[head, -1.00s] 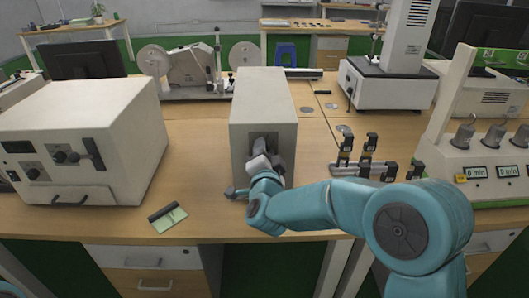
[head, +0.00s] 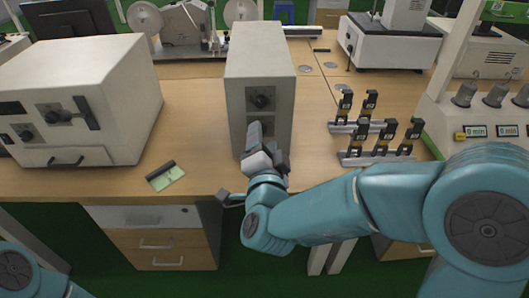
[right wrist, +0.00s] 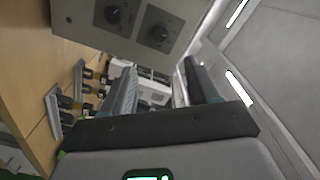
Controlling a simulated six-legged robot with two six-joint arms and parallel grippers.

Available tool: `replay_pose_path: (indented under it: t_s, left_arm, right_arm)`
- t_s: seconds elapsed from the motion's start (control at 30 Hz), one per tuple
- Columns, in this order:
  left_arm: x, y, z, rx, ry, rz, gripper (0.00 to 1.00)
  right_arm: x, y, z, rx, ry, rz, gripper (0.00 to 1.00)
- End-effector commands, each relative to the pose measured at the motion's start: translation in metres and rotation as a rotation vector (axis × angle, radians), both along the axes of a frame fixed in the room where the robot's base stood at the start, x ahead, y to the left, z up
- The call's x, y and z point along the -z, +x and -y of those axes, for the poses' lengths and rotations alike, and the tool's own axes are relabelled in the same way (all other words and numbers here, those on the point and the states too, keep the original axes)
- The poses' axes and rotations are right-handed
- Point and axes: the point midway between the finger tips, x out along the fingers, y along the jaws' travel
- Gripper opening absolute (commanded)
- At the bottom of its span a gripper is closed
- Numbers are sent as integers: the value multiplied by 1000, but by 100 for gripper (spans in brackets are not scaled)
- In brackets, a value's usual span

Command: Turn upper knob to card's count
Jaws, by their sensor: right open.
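The grey box (head: 257,60) stands mid-table with a dark panel on its front. Its upper knob (head: 262,101) is a black dial, uncovered in the head view; in the right wrist view the upper knob (right wrist: 158,33) has a pale pointer line. The lower knob (right wrist: 112,14) shows there too, but my gripper mostly hides it in the head view. My right gripper (head: 258,133) is open and empty, in front of the panel's lower part; its fingers (right wrist: 158,85) are apart, with no knob between them. A green card (head: 166,178) lies left of the box; its marks are too small to read.
A white cabinet with knobs (head: 75,90) stands to the left. Black-and-yellow parts on metal rails (head: 380,150) stand right of the box. A white device with displays (head: 490,120) is farther right. The table between card and box is clear.

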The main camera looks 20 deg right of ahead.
Motion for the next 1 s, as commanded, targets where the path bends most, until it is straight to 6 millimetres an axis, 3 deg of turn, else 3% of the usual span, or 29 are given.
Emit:
replay_pose_path:
  t_s: [0.1,0.23,0.7,0.8,0.87,0.93,0.97,1.0]
  left_arm:
    - [2,0,0,0,0,0,0]
    - [3,0,0,0,0,0,0]
    - [3,0,0,0,0,0,0]
    - [-4,0,0,0,0,0,0]
    - [-15,0,0,0,0,0,0]
    - [-31,0,0,0,0,0,0]
    - [-41,0,0,0,0,0,0]
    - [-52,0,0,0,0,0,0]
  right_arm:
    - [0,-18,-6,-3,0,1,59]
    - [0,-27,-8,-1,1,1,59]
    - [0,-29,-8,1,1,1,59]
    - [-1,-27,2,26,-2,-13,59]
    - [10,-22,18,64,-16,-60,59]
    - [38,-17,45,125,-48,-160,59]
    - [55,-16,58,142,-69,-217,59]
    - [86,-17,69,134,-91,-313,59]
